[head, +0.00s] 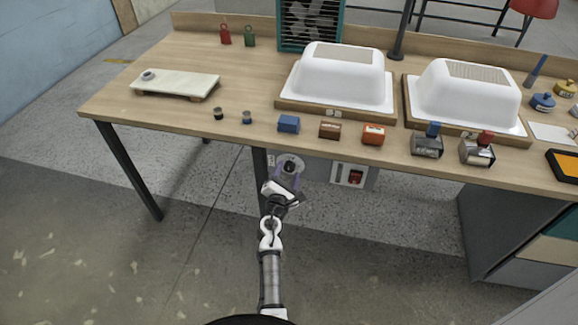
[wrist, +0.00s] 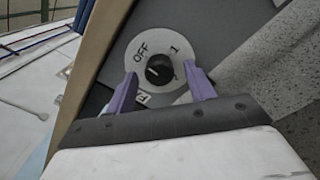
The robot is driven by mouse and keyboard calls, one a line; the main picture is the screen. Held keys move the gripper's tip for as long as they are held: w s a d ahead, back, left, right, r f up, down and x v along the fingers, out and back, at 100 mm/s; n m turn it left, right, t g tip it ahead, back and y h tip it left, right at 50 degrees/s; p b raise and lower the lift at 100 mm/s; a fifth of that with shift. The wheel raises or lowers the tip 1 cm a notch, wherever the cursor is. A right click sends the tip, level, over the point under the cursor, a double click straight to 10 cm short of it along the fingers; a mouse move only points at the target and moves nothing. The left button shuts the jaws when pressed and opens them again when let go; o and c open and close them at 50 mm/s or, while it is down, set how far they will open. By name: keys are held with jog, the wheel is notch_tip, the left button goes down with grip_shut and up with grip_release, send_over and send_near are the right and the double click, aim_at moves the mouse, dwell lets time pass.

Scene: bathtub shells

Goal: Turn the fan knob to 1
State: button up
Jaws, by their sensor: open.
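The fan knob (wrist: 159,69) is a small black round knob on a white dial plate (wrist: 128,60). The plate reads OFF at upper left and 1 at upper right; lower lettering is partly hidden by my fingers. A faint pale mark shows on the knob, but I cannot tell which label it points to. My gripper (wrist: 162,76) is open, its two purple fingers on either side of the knob; contact cannot be made out. In the head view, the knob (head: 290,165) is on a grey panel under the table's front edge, with my gripper (head: 287,180) just in front.
A red switch (head: 355,176) sits on the same panel to the right. Above is the wooden table (head: 240,90) with two white tub shells (head: 340,75) and several small boxes along its front edge. A dark table leg (head: 130,170) stands at left. The floor in front is clear.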

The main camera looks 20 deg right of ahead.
jog(key=shift+w+d, duration=0.15)
jog(key=c, duration=1)
